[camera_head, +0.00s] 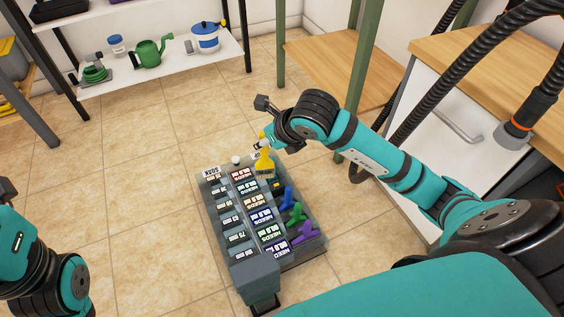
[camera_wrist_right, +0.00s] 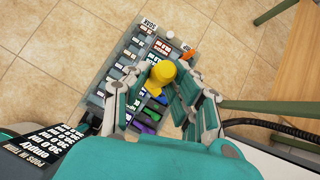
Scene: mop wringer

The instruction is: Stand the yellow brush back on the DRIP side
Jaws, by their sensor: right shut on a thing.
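The yellow brush (camera_head: 264,163) is upright at the far right part of the grey rack (camera_head: 318,243), handle up and pale bristles down. I cannot tell whether the bristles touch the rack. My right gripper (camera_head: 267,140) is shut on the brush near its top. In the right wrist view the yellow handle end (camera_wrist_right: 162,73) shows between the fingers of my right gripper (camera_wrist_right: 163,84).
Blue (camera_head: 287,196), green (camera_head: 294,212) and purple (camera_head: 301,231) pieces sit along the rack's right side. A white ball (camera_head: 236,160) is at its far edge. A dark box (camera_head: 255,279) is at its near end. A wooden-topped cabinet (camera_head: 470,60) stands right. Tiled floor is clear on the left.

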